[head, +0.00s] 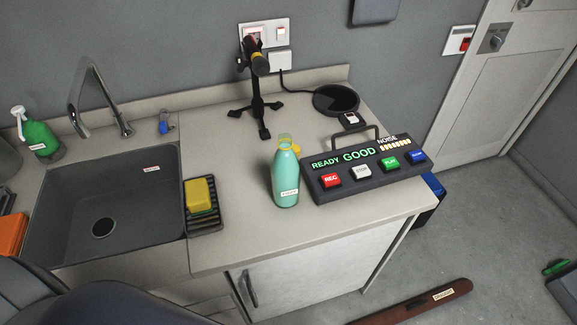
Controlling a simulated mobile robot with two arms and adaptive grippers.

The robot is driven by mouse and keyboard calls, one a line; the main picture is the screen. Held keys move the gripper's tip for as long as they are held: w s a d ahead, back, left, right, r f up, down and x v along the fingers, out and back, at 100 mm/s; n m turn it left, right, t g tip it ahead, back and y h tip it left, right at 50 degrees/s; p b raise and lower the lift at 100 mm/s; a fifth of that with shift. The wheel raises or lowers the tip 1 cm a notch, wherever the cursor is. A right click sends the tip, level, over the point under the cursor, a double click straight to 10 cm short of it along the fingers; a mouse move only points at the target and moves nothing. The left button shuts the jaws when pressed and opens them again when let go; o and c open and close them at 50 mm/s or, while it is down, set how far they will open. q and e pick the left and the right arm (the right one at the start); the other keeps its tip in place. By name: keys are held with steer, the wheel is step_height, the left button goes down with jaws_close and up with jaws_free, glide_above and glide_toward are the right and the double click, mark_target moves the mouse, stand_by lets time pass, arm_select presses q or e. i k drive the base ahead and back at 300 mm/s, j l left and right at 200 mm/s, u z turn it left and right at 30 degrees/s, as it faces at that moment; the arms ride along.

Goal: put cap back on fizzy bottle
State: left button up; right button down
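A teal bottle (286,178) with a white label stands upright on the counter, right of the sink. Its top (285,141) looks yellow-green and pale. A small yellow piece (296,148) shows just right of the bottle's neck; I cannot tell whether it is the cap, or whether it touches the bottle or lies behind it. Neither of my grippers is in view.
A black panel (375,178) with coloured buttons stands right of the bottle. A microphone stand (257,100) and a round black pad (336,99) are behind. A yellow sponge (198,194) and sink (105,190) are left. The counter in front is clear.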

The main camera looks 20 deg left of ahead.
mark_target(285, 164)
steer(key=k+l+z, duration=0.45)
steer(key=k+l, duration=0.55)
